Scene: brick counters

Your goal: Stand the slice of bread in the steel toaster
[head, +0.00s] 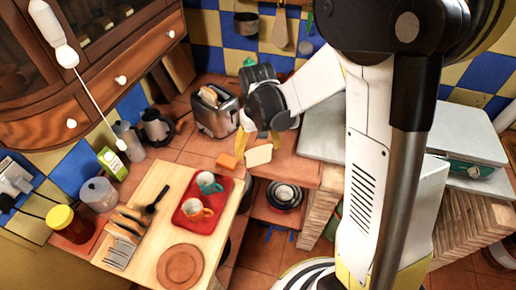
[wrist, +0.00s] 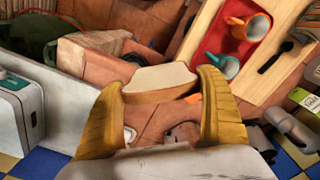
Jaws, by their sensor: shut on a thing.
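The slice of bread (head: 258,155) is pale with a brown crust. It is held between the yellow fingers of my gripper (head: 257,143), over the tiled counter. In the wrist view the bread (wrist: 160,78) spans the gap between the two fingers (wrist: 160,92), pale edge up. The steel toaster (head: 217,119) stands on the counter to the left of and behind my gripper, apart from the bread. A tan, bread-like piece (head: 209,96) shows in its top. A grey surface fills the bottom of the wrist view; I cannot tell what it is.
A kettle (head: 157,127) stands left of the toaster. A red tray (head: 203,218) with two cups lies on a wooden board in front. Stacked bowls (head: 284,195) sit on a lower shelf.

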